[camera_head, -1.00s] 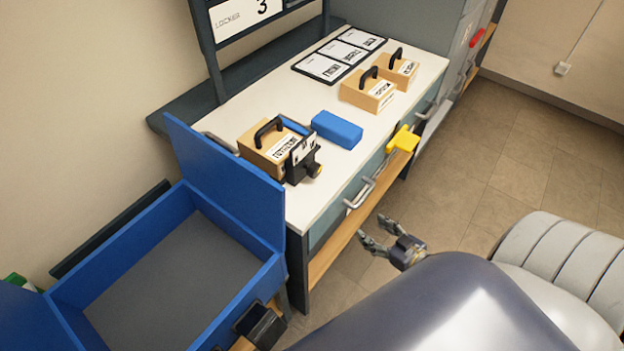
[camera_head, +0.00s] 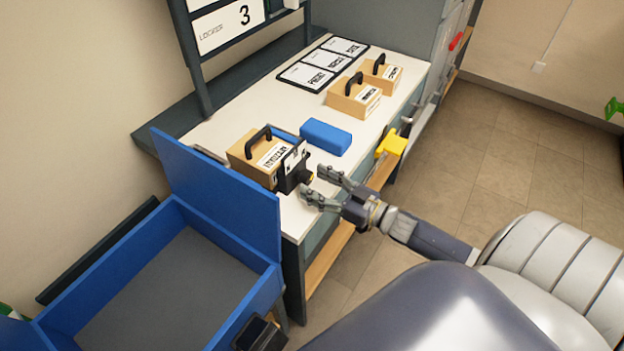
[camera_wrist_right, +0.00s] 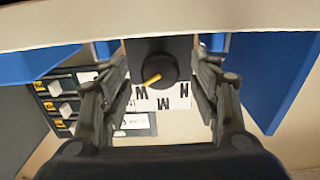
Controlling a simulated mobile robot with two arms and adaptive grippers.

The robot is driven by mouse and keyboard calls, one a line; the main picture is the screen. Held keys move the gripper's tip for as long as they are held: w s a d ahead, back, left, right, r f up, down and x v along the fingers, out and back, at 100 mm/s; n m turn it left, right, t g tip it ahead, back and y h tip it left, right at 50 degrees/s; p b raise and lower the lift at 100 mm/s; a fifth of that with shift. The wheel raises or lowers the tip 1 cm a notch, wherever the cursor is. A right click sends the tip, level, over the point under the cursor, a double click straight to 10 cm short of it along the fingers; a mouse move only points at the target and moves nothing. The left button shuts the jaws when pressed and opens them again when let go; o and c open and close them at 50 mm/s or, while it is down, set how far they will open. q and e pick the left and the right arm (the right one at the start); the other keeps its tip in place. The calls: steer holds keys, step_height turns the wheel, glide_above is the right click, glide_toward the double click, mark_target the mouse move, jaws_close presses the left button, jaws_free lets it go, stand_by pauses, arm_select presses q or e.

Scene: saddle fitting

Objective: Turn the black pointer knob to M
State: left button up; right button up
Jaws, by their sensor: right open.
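The black pointer knob (camera_head: 307,178) sticks out from a black block (camera_head: 288,176) with a white letter plate, at the near end of the white bench top. In the right wrist view the knob (camera_wrist_right: 157,68) has a yellow pointer slanting down-left, toward the left letter on the plate (camera_wrist_right: 165,98). My right gripper (camera_head: 316,183) is open just in front of the knob. In the wrist view its fingers (camera_wrist_right: 160,82) stand either side of the knob, apart from it.
A labelled wooden box (camera_head: 246,152) with a black handle stands behind the block. A blue block (camera_head: 326,136) lies beside it. A yellow piece (camera_head: 391,145) juts from the bench front. An open blue chest (camera_head: 256,300) is at left. Two more handled boxes stand farther back.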

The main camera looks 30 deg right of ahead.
steer(key=shift+x, duration=0.95)
arm_select(q)
steer(key=shift+w+a+r, duration=0.1)
steer(key=shift+a, duration=0.2)
arm_select(e)
steer(key=c, duration=1.1)
steer(key=shift+o, duration=0.2)
